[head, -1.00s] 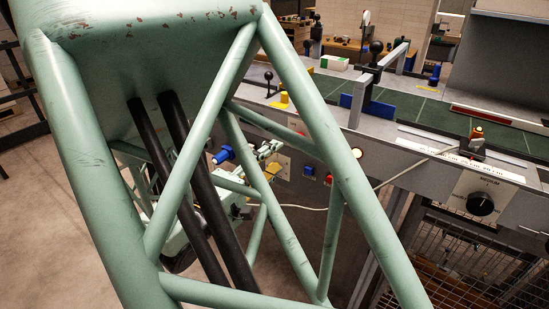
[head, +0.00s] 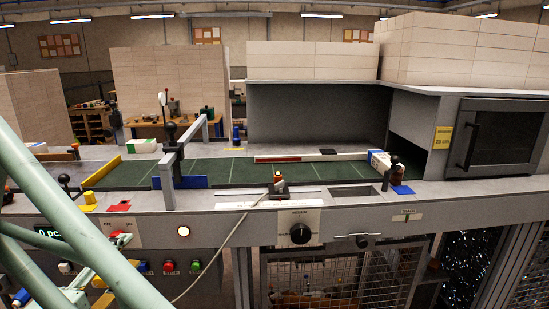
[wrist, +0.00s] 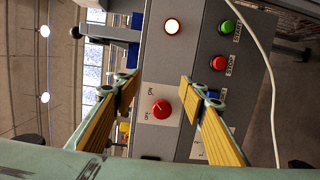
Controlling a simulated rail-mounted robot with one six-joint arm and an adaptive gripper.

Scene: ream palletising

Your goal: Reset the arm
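My gripper (wrist: 159,85) is open in the wrist view, its two yellow-padded fingers well apart with nothing between them. It faces the machine's grey front panel, with a red rotary knob (wrist: 161,109) showing between the fingers. How far the fingers are from the panel is hard to tell. In the head view my gripper sits low at the left, partly hidden behind my own green tubular arm.
A lit white lamp (head: 183,231), a red button (head: 168,267) and a green button (head: 196,265) are on the front panel. A pale cable (head: 218,255) hangs in front. The green table (head: 230,172) carries a ream-like white pack (head: 383,163) at its right.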

